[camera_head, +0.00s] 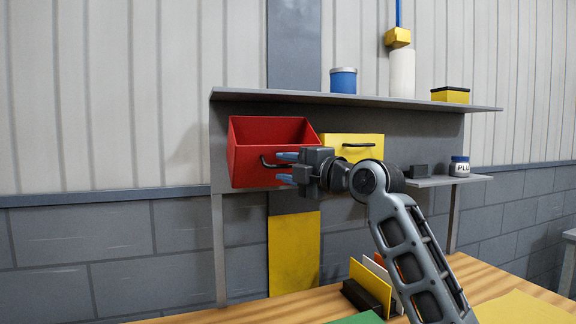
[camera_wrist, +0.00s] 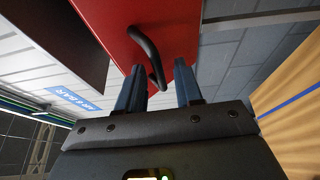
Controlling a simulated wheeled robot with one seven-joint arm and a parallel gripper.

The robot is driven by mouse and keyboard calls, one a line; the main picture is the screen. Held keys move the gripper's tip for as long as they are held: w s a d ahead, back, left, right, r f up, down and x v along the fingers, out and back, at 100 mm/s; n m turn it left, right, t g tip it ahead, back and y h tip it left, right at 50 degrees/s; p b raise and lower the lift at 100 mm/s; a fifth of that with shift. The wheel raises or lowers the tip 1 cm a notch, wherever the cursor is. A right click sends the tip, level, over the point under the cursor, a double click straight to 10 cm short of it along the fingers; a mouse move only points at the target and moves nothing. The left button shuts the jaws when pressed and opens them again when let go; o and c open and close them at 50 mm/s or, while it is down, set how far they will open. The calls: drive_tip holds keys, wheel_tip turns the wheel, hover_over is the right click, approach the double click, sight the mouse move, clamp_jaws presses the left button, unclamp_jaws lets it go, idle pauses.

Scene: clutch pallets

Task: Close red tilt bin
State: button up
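The red tilt bin (camera_head: 247,165) hangs under the grey shelf in the head view, tipped forward with its top open. A dark curved handle (camera_head: 268,162) is on its front. In the wrist view the red bin front (camera_wrist: 178,25) fills the top, and the black handle (camera_wrist: 146,48) runs down towards the fingers. My gripper (camera_head: 286,167) is at the bin's front, right beside the handle. Its two blue-tipped fingers are apart, and in the wrist view the handle's lower end lies between the fingertips (camera_wrist: 158,80). I cannot tell whether they touch it.
A yellow bin (camera_head: 368,141) with a dark handle is right of the red one, partly behind my arm. The shelf (camera_head: 240,95) above holds a blue jar (camera_head: 343,82), a white cylinder (camera_head: 402,72) and a yellow box (camera_head: 450,95). A wooden table (camera_head: 240,311) lies below.

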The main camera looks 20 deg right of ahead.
clamp_jaws()
idle(1.4)
